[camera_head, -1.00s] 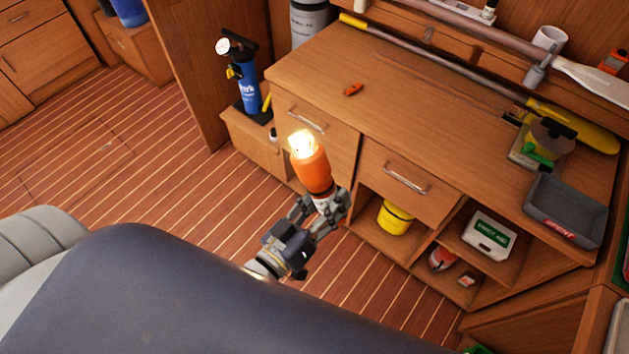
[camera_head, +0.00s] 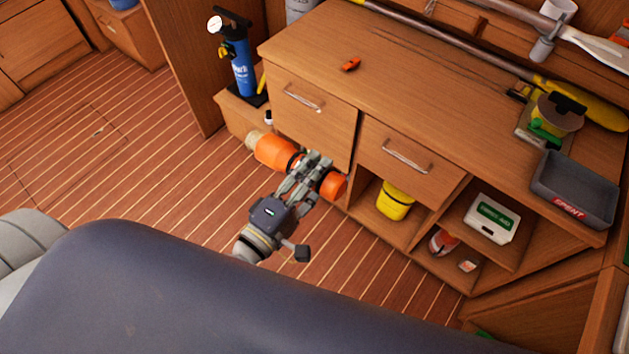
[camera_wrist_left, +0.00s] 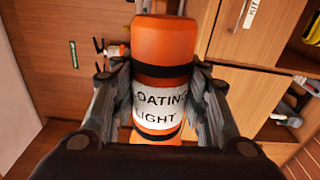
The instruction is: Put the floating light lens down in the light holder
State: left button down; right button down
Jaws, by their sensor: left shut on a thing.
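The floating light (camera_head: 276,152) is an orange cylinder with black bands and a pale lens (camera_head: 253,140) at its left end. It lies roughly level in the air, and the lens is not glowing. My left gripper (camera_head: 312,168) is shut around its middle, in front of the drawer cabinet. In the left wrist view the light (camera_wrist_left: 160,50) sits between both fingers of the gripper (camera_wrist_left: 160,105), its white lettered label facing the camera; the lens does not show there. I cannot make out the light holder in either view. My right gripper is not in view.
The wooden cabinet (camera_head: 400,85) stands just behind the gripper, with drawers and open shelves. A yellow bucket (camera_head: 395,201) and a first aid box (camera_head: 492,218) are on the shelves. A blue pump (camera_head: 240,70) stands left of it. The floor (camera_head: 120,165) at left is clear.

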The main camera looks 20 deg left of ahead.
pick_arm(q)
jog(key=n+b, duration=0.1)
jog(key=n, duration=0.4)
jog(key=shift+n, duration=0.4)
jog(key=n, duration=0.3)
jog(key=shift+r, duration=0.15)
jog(key=n, duration=0.8)
jog(key=shift+n, duration=0.3)
